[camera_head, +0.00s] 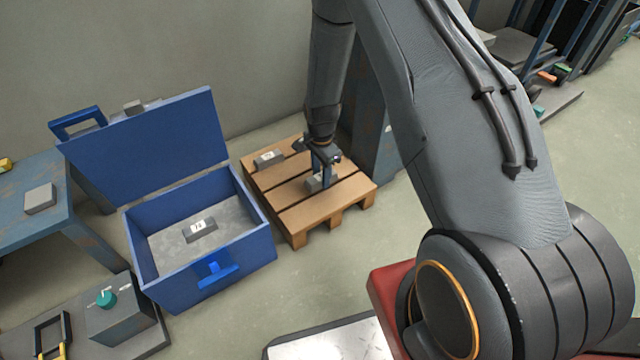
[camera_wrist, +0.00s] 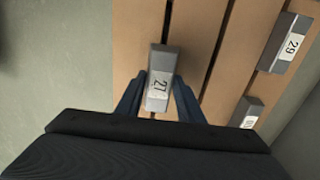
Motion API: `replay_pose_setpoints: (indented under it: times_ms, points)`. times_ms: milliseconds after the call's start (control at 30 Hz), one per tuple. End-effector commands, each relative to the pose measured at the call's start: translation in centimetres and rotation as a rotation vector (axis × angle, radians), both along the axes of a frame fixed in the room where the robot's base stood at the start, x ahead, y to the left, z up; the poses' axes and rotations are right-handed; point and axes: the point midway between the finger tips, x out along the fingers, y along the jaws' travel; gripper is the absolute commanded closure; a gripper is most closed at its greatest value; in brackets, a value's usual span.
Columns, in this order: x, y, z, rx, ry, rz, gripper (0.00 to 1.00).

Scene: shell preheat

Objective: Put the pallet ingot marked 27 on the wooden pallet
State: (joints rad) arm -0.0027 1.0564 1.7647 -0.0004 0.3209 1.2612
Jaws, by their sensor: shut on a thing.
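The grey ingot marked 27 (camera_wrist: 160,72) is between the two fingers of my gripper (camera_wrist: 159,92) in the wrist view, its label facing up. My gripper is shut on it. In the head view my gripper (camera_head: 321,176) points down over the wooden pallet (camera_head: 290,222), and the ingot (camera_head: 314,184) shows at its tips, at or just above the slats. I cannot tell whether it touches the wood. The pallet boards (camera_wrist: 205,20) lie under the ingot in the wrist view.
An ingot marked 29 (camera_wrist: 285,43) and another ingot (camera_wrist: 246,112) lie on the pallet. An open blue chest (camera_head: 205,270) holds an ingot marked 73 (camera_head: 199,229). A blue table (camera_head: 25,222) with a grey block (camera_head: 40,198) stands left. A control box (camera_head: 122,316) is front left.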

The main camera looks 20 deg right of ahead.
Motion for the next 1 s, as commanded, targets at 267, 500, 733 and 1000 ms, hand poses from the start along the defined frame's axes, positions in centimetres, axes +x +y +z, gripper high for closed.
replay_pose_setpoints:
  times_ms: [267,500,733,1000]
  points:
    - [0.0,0.0,-3.3,0.000,0.000,0.001,1.00]
    - [0.0,0.0,-3.7,0.000,-0.001,0.001,1.00]
    - [0.0,0.0,-4.0,0.000,-0.001,0.001,0.62]
    - [0.0,0.0,-4.0,0.000,0.000,0.002,0.47]
